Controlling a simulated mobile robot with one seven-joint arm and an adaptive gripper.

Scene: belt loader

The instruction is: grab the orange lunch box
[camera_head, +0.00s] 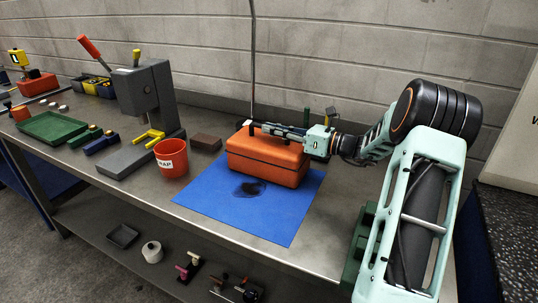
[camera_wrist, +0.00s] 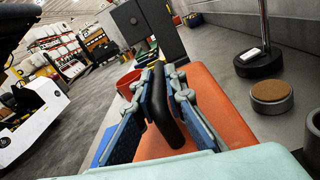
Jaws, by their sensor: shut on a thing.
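The orange lunch box (camera_head: 266,160) sits on the blue mat (camera_head: 270,222) on the bench, toward the back of the mat. My gripper (camera_head: 256,126) reaches in from the right, over the top of the box. In the wrist view, my gripper (camera_wrist: 160,85) has its two fingers closed on the black handle (camera_wrist: 163,118) on top of the orange box (camera_wrist: 213,92). The box looks level. I cannot tell whether its base still touches the mat. The far side of the box is hidden.
A red cup (camera_head: 171,158) stands left of the mat, beside a brown block (camera_head: 206,143) and a grey press (camera_head: 146,98). A lamp pole (camera_head: 253,60) rises behind the box. In the wrist view, a round cork-topped piece (camera_wrist: 271,95) is right of the box.

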